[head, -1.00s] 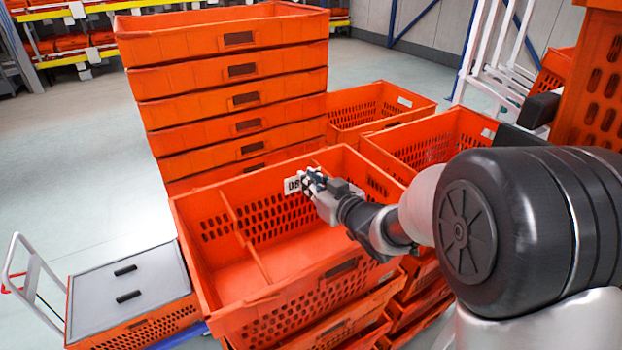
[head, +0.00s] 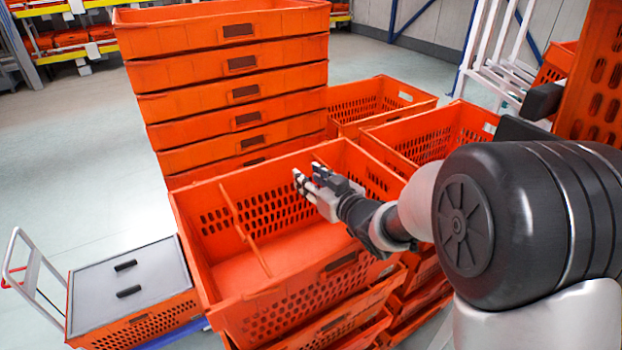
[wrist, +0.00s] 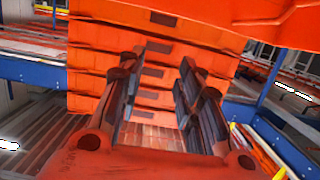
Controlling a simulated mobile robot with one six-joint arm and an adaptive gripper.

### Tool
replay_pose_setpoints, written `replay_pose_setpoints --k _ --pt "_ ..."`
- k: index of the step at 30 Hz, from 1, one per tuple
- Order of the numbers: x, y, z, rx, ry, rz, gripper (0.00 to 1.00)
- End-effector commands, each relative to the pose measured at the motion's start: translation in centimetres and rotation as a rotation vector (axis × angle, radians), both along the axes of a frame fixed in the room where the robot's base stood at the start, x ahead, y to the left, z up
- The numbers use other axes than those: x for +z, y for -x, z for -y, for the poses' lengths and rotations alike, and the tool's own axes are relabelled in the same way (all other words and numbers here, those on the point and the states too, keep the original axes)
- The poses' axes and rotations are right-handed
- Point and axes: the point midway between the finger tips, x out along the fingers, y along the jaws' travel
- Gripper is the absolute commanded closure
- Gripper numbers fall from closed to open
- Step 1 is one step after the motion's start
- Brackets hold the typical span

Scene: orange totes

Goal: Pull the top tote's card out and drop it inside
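The top tote (head: 262,312) is an orange crate with perforated walls on a stack in front of me. A divider (head: 241,228) crosses its inside, and the floor to the left of the divider looks bare. My gripper (head: 307,175) is above the tote's inside, near its far wall. Its two fingers are apart, with nothing seen between them; the wrist view also shows the gap between the fingers (wrist: 160,95) empty. The card is not visible in either current view. My gripper and the near wall hide part of the tote's floor.
A tall stack of orange totes (head: 235,75) stands just behind the top tote. More open totes (head: 440,135) are to the right. A grey-lidded tote (head: 130,290) sits low at the left by a white trolley handle (head: 30,270).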

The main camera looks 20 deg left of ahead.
Motion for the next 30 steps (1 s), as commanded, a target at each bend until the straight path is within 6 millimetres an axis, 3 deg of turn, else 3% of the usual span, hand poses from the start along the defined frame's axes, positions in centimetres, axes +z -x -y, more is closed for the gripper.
replay_pose_setpoints --k 8,21,30 --pt "0.5 1.4 1.8 -0.002 0.0 0.0 0.67" --pt "2.1 6.8 8.1 -0.003 0.0 0.001 0.67" --pt "2.3 7.7 9.0 0.0 0.0 0.0 0.67"
